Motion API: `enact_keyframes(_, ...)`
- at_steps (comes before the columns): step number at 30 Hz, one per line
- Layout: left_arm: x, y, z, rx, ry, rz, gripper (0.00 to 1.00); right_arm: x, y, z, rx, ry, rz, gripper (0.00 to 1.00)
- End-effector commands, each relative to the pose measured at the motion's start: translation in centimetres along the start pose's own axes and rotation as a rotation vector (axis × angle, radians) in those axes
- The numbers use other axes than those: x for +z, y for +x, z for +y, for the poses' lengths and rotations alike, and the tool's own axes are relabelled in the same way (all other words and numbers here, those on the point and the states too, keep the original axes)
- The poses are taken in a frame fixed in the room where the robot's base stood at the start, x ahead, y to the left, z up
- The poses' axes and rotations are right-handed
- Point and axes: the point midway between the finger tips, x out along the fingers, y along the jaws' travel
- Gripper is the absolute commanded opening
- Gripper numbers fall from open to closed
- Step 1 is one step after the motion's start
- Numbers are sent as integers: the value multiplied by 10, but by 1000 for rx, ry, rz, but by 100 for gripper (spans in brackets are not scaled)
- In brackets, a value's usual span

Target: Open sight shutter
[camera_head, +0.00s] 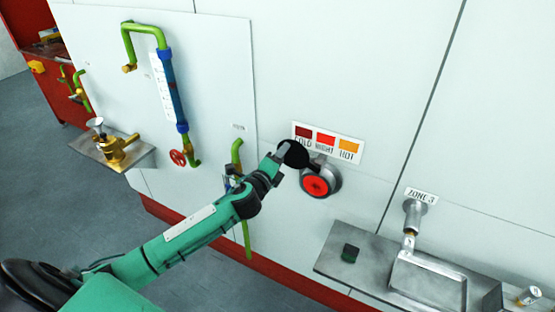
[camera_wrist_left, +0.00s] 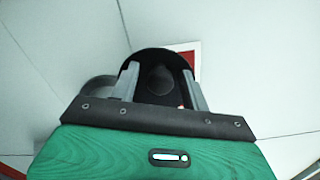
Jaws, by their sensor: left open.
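The sight port (camera_head: 318,182) is a round metal housing on the white wall, with a glowing red-orange face in plain view. The black disc of the shutter (camera_head: 297,157) lies up and left of that face, beside it rather than over it. My left gripper (camera_head: 284,149) is at the disc, its grey fingers partly in front of it. In the left wrist view the open fingers (camera_wrist_left: 160,72) stand at either side of the dark disc (camera_wrist_left: 159,58); whether they touch it I cannot tell. My right gripper is in neither view.
A COLD, RIGHT, HOT colour label (camera_head: 347,149) is just above the port. A green pipe (camera_head: 237,152) stands left of my gripper. A metal shelf (camera_head: 335,262) with a basin juts out at lower right. A gauge with green piping (camera_head: 170,90) is at upper left.

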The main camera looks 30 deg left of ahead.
Motion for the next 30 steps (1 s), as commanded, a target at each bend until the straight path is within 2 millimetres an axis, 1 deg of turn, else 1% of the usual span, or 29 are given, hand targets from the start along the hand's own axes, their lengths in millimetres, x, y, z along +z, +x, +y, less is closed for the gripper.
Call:
enact_keyframes(4,-1,-9,2,0,0,0,46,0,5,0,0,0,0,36)
enact_keyframes(7,-1,-23,4,0,1,2,46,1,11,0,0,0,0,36)
enact_keyframes(15,-2,-77,5,1,2,2,46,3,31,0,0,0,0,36)
enact_keyframes(21,-2,-112,4,1,2,2,46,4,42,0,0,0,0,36)
enact_keyframes(27,-1,-132,2,1,1,1,46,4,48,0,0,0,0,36)
enact_keyframes(30,-1,-136,1,0,1,1,46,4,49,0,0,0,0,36)
